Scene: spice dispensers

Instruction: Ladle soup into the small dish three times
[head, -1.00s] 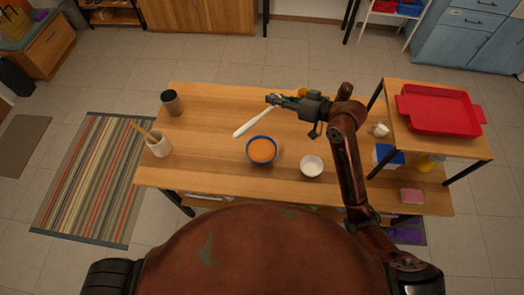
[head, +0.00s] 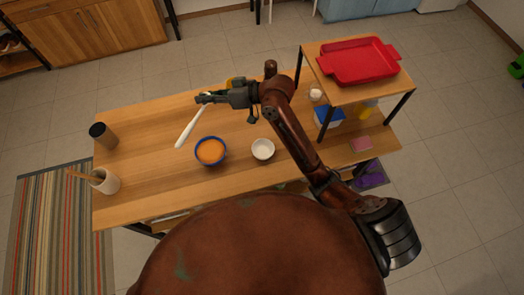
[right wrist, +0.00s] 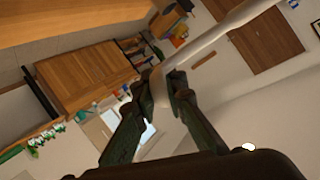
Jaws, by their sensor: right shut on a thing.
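My right gripper (head: 207,98) is shut on a long white ladle (head: 190,127) above the far part of the table. The ladle slants down-left in the head view, and it also shows between the fingers in the right wrist view (right wrist: 225,28). The blue-rimmed bowl of orange soup (head: 211,152) stands on the table, nearer to me than the gripper. The small white dish (head: 263,149) stands to the right of the bowl and looks empty. The ladle is apart from both in the picture. My left gripper is not in view.
A dark cup (head: 103,135) and a white pot with a wooden utensil (head: 105,181) stand at the table's left end. A raised shelf (head: 346,95) with a red tray (head: 358,61) stands at the right. The table is clear left of the bowl.

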